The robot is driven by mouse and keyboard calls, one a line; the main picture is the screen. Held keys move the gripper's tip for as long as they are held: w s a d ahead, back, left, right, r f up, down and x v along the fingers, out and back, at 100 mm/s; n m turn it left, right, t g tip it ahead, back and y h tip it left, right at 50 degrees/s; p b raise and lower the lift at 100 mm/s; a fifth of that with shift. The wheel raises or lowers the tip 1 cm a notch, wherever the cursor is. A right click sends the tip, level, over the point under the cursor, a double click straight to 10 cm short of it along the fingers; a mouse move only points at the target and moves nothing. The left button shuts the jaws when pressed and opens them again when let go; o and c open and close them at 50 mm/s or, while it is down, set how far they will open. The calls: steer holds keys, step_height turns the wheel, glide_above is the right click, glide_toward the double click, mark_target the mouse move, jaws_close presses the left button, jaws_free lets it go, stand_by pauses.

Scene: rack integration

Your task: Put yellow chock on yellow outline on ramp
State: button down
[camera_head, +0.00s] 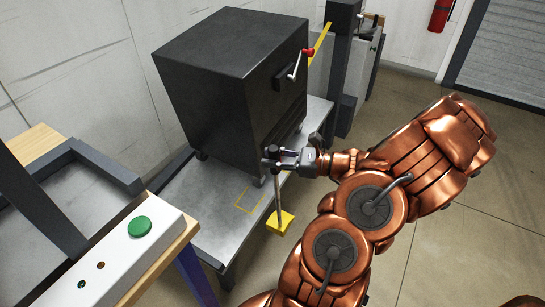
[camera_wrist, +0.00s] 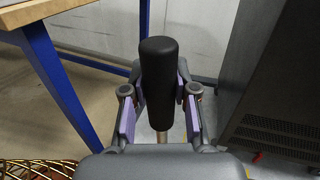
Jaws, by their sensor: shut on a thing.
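The yellow chock (camera_head: 281,222) hangs at the lower end of a long handle (camera_head: 279,190). My gripper (camera_head: 276,157) is shut on the handle's top. The wrist view shows the black handle grip (camera_wrist: 158,80) between both fingers; the chock itself cannot be made out there. In the head view the chock shows at the right edge of the grey metal ramp (camera_head: 195,215); I cannot tell its height. The yellow outline (camera_head: 238,207) is on the ramp's surface, left of the chock and in front of the black cabinet, with nothing on it.
A black wheeled cabinet (camera_head: 220,75) with a red-handled crank (camera_head: 308,52) stands on the ramp, close to my gripper. A workbench with a white panel (camera_head: 135,255) and green button (camera_head: 139,227) is at the lower left. Its blue leg (camera_wrist: 60,75) shows in the wrist view.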

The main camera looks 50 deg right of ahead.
steer(key=shift+r, duration=0.2)
steer(key=shift+w+p, duration=0.1)
steer(key=shift+p, duration=0.2)
steer(key=shift+w+a+p, duration=0.35)
steer(key=shift+w+a, duration=0.8)
steer(key=shift+w, duration=3.7)
steer(key=shift+w+a+p, duration=0.35)
steer(key=shift+w+a, duration=0.8)
steer(key=shift+w, duration=3.65)
steer(key=w+d+f+p, duration=0.1)
steer(key=d+f, duration=0.2)
steer(key=d, duration=0.2)
steer(key=shift+d+f, duration=0.25)
steer(key=shift+f, duration=0.15)
steer(key=shift+w, duration=0.1)
steer(key=shift+f, duration=0.25)
steer(key=c, duration=0.8)
jaws_free()
steer(key=shift+f, duration=0.1)
